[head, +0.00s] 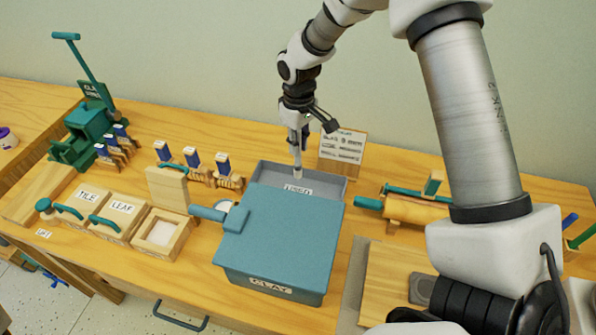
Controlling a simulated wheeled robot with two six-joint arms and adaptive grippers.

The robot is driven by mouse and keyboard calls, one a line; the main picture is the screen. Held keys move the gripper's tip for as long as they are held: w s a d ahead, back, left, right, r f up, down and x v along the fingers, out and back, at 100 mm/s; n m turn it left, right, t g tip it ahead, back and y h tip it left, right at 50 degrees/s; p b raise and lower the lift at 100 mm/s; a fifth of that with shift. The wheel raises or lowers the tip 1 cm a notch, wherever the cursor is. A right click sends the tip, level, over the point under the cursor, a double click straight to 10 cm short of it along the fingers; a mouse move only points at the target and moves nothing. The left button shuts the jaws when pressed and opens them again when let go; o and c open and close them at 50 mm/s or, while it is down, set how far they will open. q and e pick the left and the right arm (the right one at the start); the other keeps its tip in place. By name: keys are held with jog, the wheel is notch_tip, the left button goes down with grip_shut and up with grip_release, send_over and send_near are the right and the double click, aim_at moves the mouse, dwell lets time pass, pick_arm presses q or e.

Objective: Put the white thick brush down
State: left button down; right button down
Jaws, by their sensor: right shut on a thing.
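My right gripper (304,127) is in the head view above the back of the table, shut on the white thick brush (297,157). The brush hangs roughly upright, with its lower end over or inside the grey bin (331,186) marked USED. I cannot tell whether the brush touches the bin's floor. The teal box (283,233) marked CLAY stands in front of the bin and hides its front part. My left gripper is not in view.
A small sign (343,147) stands close behind the bin's right side. Brushes on a wooden rack (205,177) stand to the left. Lidded TILE (79,206) and LEAF (119,215) boxes are at front left. A roller (408,208) lies to the right.

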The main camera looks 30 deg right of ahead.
aim_at(298, 165)
notch_tip(298, 165, down, 5)
jog(key=shift+s+f+p, duration=0.1)
jog(key=shift+p, duration=0.3)
jog(key=shift+f, duration=0.4)
jog(key=c, duration=1.1)
grip_release()
jog(key=shift+f, duration=0.1)
jog(key=shift+r, duration=0.3)
notch_tip(298, 165, up, 12)
jog(key=shift+f+b, duration=0.1)
jog(key=shift+b, duration=0.9)
